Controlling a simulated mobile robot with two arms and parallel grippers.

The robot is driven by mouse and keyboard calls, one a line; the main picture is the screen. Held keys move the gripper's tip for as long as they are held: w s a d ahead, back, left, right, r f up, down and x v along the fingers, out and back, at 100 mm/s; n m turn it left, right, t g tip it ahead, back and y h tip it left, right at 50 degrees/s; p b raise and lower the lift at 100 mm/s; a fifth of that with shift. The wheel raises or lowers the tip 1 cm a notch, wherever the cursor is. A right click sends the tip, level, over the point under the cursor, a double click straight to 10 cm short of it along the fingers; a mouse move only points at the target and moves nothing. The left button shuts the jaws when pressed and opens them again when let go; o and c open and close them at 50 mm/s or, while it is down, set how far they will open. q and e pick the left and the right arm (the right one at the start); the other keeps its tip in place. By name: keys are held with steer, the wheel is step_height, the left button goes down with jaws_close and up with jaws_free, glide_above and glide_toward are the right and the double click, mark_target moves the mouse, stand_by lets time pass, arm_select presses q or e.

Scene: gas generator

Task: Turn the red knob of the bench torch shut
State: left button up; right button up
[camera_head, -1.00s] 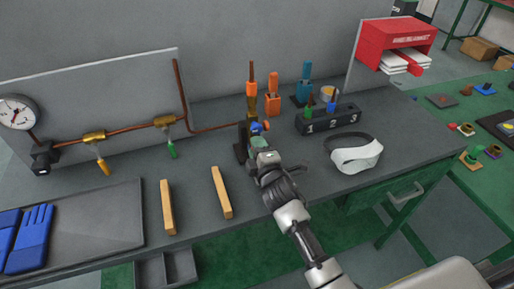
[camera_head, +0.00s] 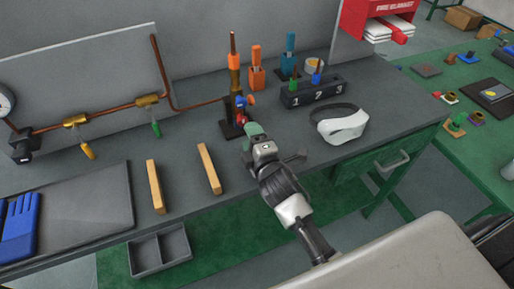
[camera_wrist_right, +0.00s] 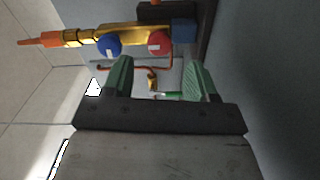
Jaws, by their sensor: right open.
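The bench torch (camera_head: 235,78) stands upright on the bench, with a brass body, a copper-coloured tip and a dark stand. Its red knob (camera_head: 241,117) sits low on the body, just below the blue knob (camera_head: 241,101). My right gripper (camera_head: 252,131) is in front of the torch, its green fingers just short of the red knob. In the right wrist view the red knob (camera_wrist_right: 159,42) lies beyond and between the open, empty fingers (camera_wrist_right: 160,66). The blue knob (camera_wrist_right: 109,44) is to its left there. My left gripper is not in view.
A black block numbered 1 2 3 (camera_head: 315,93) and a white headband visor (camera_head: 341,124) are right of the torch. Two wooden bars (camera_head: 209,168) lie to the left. A copper pipe with brass valves (camera_head: 76,121) runs along a panel.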

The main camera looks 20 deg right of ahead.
steer(key=s, duration=0.5)
stand_by(0.5)
